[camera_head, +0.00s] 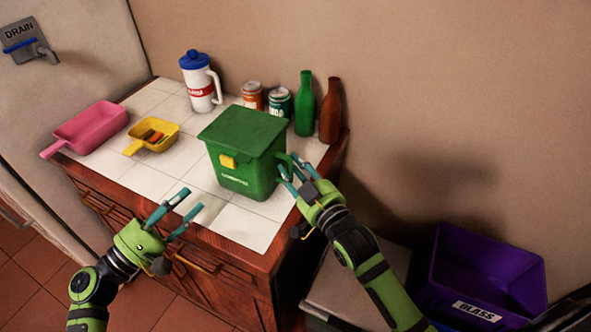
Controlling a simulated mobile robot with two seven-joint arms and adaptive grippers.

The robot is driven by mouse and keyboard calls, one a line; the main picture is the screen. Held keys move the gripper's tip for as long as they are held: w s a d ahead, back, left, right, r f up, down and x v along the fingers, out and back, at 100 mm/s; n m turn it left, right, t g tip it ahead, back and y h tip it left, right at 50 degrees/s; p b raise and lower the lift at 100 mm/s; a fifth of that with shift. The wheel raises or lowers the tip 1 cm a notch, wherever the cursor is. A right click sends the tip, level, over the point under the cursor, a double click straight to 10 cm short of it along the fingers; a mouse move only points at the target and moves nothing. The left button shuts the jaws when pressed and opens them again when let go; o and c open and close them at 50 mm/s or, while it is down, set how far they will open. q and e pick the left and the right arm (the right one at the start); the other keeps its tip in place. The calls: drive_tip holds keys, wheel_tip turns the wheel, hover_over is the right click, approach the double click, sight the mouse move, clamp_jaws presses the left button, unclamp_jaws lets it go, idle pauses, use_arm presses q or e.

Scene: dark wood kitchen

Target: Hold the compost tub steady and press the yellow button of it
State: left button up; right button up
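The green compost tub (246,180) stands upright on the white tiled counter with its lid down. Its yellow button (228,161) is on the front, just under the lid's edge. My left gripper (182,212) is open and empty, in front of the tub and to its left, apart from it. My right gripper (290,170) is at the tub's right side, its fingers spread near the side wall. I cannot tell whether a finger touches the tub.
On the counter (245,224) are a pink scoop (92,127), a yellow scoop (153,135) with small items, a white jug (201,88), two cans (279,104), a green bottle (305,105) and a brown bottle (330,112). A purple glass bin (485,272) stands lower right.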

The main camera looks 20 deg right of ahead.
use_arm(q)
clamp_jaws()
idle(1.2)
